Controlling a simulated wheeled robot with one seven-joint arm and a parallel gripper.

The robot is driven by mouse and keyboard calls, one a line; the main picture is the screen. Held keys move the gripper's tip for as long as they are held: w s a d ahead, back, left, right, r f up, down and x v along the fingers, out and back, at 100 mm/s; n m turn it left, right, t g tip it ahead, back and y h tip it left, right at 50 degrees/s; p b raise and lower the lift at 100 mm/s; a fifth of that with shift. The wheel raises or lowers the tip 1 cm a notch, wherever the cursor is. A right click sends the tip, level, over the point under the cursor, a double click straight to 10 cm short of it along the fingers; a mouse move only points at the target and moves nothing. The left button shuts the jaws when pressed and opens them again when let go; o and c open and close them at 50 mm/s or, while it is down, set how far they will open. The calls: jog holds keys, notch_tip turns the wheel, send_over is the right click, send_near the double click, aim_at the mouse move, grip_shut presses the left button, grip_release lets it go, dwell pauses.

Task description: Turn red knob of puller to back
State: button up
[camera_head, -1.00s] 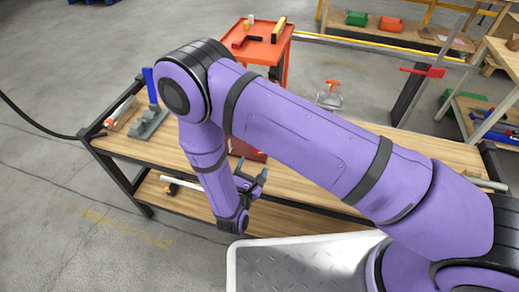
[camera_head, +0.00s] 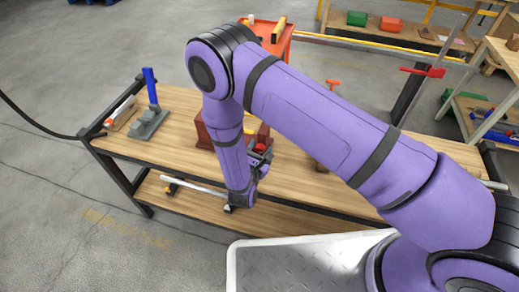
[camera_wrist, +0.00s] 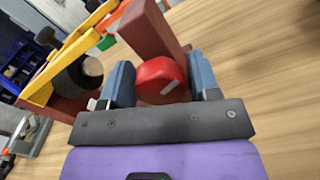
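The puller has a dark red-brown body (camera_head: 203,132) on the wooden workbench, partly hidden behind my arm. In the wrist view its red-brown block (camera_wrist: 152,28) rises behind the red knob (camera_wrist: 163,82). The knob is round and sits between the two blue-grey fingers of my gripper (camera_wrist: 162,74). The fingers stand apart on either side of it, with a narrow gap showing; firm contact is not visible. In the head view my gripper (camera_head: 260,160) is low at the bench's front edge, with the red knob (camera_head: 260,147) just beyond it.
A yellow bar (camera_wrist: 75,50) and a black cylinder (camera_wrist: 78,78) stand left of the knob in the wrist view. A grey tool with a blue handle (camera_head: 150,86) is at the workbench's (camera_head: 180,98) left end. An orange-red cart (camera_head: 275,45) stands behind. Bare wood lies to the right.

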jog(key=c, duration=0.5)
jog(key=shift+n, duration=0.4)
